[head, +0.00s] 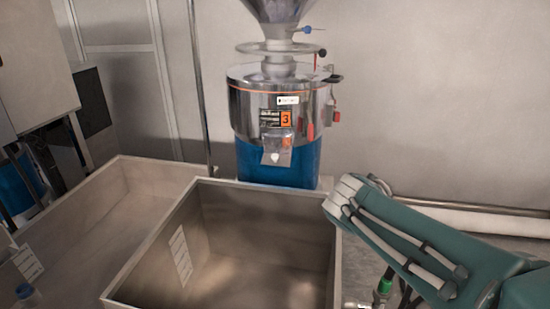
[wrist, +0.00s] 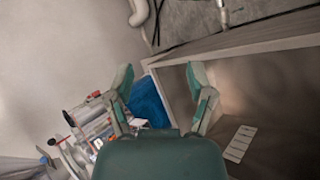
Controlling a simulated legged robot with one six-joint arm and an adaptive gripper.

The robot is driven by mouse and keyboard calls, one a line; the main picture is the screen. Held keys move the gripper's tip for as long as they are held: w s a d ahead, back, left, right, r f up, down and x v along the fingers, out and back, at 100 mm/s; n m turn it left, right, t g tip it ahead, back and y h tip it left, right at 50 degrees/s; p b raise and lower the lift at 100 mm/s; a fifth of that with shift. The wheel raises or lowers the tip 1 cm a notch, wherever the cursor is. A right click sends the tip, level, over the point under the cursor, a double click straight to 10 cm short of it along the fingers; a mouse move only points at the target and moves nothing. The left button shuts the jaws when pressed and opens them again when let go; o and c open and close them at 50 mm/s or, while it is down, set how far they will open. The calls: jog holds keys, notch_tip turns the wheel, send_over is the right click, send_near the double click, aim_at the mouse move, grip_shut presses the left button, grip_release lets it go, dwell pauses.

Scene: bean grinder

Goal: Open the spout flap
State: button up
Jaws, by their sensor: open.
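The bean grinder (head: 275,100) stands against the wall in the head view, with a shiny steel drum, a blue base and a funnel hopper on top. Its spout flap (head: 276,150) is a small metal piece with a pale tip, low on the drum's front below the orange "3" label. It appears to hang down over the spout. In the wrist view my gripper (wrist: 162,97) is open and empty, its two fingers spread apart. The grinder's blue base (wrist: 150,102) shows beyond and between them, with the drum (wrist: 95,130) at lower left. I cannot make out the flap clearly there.
An open bin (head: 217,183) stands in front of and below the spout; its wall (wrist: 250,47) also shows in the wrist view. Another bin (head: 125,165) sits to its left. A pale pipe (head: 470,218) runs along the wall at right.

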jog(key=w+a+n+t+h, duration=0.25)
jog(key=w+n, duration=0.35)
jog(key=w, duration=0.4)
jog(key=n+t+y, duration=0.6)
jog(key=n+t, duration=0.3)
jog(key=n, duration=0.9)
send_near(274, 159)
jog(key=w, duration=0.3)
jog(key=w+d, duration=0.1)
jog(key=w, duration=0.3)
jog(key=w+d, duration=0.1)
jog(key=w, duration=0.3)
jog(key=shift+d+f, duration=0.1)
grip_shut()
